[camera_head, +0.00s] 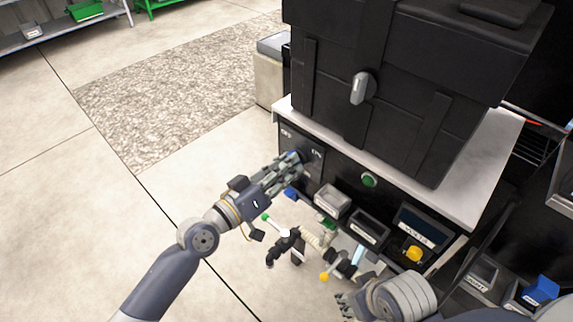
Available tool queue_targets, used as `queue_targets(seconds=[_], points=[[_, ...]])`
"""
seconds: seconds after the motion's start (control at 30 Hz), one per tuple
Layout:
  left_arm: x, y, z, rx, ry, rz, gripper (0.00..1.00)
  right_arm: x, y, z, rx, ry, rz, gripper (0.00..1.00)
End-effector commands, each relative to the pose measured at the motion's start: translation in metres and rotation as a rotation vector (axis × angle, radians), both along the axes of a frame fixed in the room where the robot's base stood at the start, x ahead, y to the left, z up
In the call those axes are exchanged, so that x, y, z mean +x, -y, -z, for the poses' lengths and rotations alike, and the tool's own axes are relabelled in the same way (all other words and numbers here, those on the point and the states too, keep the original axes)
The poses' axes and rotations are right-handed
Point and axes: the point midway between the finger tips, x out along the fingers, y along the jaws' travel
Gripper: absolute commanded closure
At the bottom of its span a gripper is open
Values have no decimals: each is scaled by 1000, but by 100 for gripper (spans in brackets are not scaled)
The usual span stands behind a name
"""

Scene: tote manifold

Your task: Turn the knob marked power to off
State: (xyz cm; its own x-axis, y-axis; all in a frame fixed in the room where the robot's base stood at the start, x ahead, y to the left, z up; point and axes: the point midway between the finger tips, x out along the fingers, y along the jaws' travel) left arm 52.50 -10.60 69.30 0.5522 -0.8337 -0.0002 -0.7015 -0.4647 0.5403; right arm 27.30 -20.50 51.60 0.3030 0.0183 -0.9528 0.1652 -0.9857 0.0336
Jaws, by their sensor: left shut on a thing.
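The knob is on the dark front panel (348,178) of the bench, at its left end. Little of it shows, because my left gripper covers it. White marks, too small to read surely, stand at the panel's upper left and just right of the gripper. My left gripper (293,160) reaches in from the left and its fingers are shut around the knob. The knob's pointing direction is hidden. My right gripper (345,302) is low in the picture, away from the panel, partly hidden by its own arm; its opening is unclear.
A large black case (410,75) stands on the white bench top (490,165). A round green button (369,180) is right of the knob. Below are small bins (368,228), a yellow knob (413,254) and levers with coloured ends (285,234). Open floor lies left.

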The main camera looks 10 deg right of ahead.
Motion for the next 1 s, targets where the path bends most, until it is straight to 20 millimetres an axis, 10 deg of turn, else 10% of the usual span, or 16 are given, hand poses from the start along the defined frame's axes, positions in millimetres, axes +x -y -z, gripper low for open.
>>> queue_targets(seconds=[0.97, 1.0], points=[[0, 0, -1, -132, -195, -2, 100, 0, 0, -5, 0, 2, -1, 60], [0, 0, -1, -132, -195, -2, 85, 1, 0, -5, 0, 2, -1, 60]])
